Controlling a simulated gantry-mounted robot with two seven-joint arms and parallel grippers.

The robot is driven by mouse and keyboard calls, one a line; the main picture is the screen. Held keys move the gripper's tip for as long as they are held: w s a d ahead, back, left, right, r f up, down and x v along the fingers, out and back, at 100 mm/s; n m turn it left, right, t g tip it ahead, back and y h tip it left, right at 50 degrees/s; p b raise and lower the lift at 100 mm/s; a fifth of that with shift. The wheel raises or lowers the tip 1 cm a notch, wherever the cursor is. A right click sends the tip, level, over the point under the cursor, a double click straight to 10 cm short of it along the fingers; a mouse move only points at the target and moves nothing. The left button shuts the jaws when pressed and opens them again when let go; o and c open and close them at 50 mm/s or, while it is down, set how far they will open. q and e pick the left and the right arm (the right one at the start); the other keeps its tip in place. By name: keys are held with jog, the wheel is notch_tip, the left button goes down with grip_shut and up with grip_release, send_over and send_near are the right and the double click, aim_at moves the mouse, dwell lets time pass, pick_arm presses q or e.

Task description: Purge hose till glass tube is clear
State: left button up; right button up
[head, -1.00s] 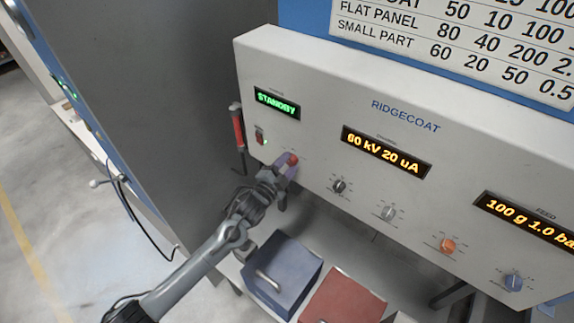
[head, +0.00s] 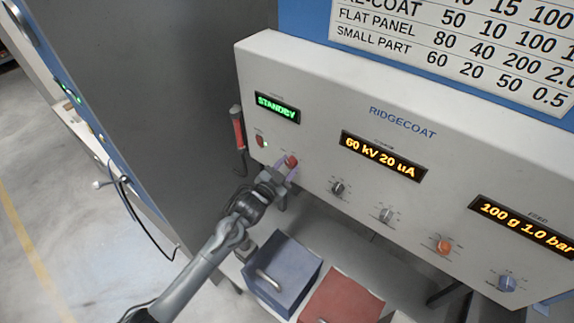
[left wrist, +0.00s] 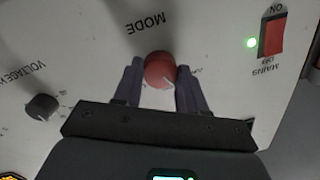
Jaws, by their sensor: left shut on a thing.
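A grey RIDGECOAT control panel (head: 345,108) fills the right of the head view. Its green display (head: 277,107) reads STANDBY, and amber displays read 60 kV 20 uA and 100 g 1.0 bar. My left gripper (head: 287,168) is at the red MODE knob (head: 291,161). In the left wrist view the fingers (left wrist: 160,82) stand on both sides of the red knob (left wrist: 160,70), shut on it. The hose and glass tube cannot be made out. My right gripper is not in view.
The red mains switch (left wrist: 272,37) has a lit green lamp. Blue (head: 290,262) and red (head: 345,298) boxes stand below the panel. A red-handled tool (head: 238,130) hangs at the panel's left.

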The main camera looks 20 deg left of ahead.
pick_arm(q)
jog(key=n+p, duration=0.1)
jog(key=n, duration=0.2)
jog(key=shift+r+n, duration=0.15)
jog(key=shift+n, duration=0.25)
jog(key=shift+n+g+h+p, duration=0.3)
jog(key=shift+n+p, duration=0.25)
jog(key=shift+n, duration=0.35)
jog(key=o, duration=1.1)
jog(key=shift+b+v, duration=1)
jog(key=shift+v, duration=4.4)
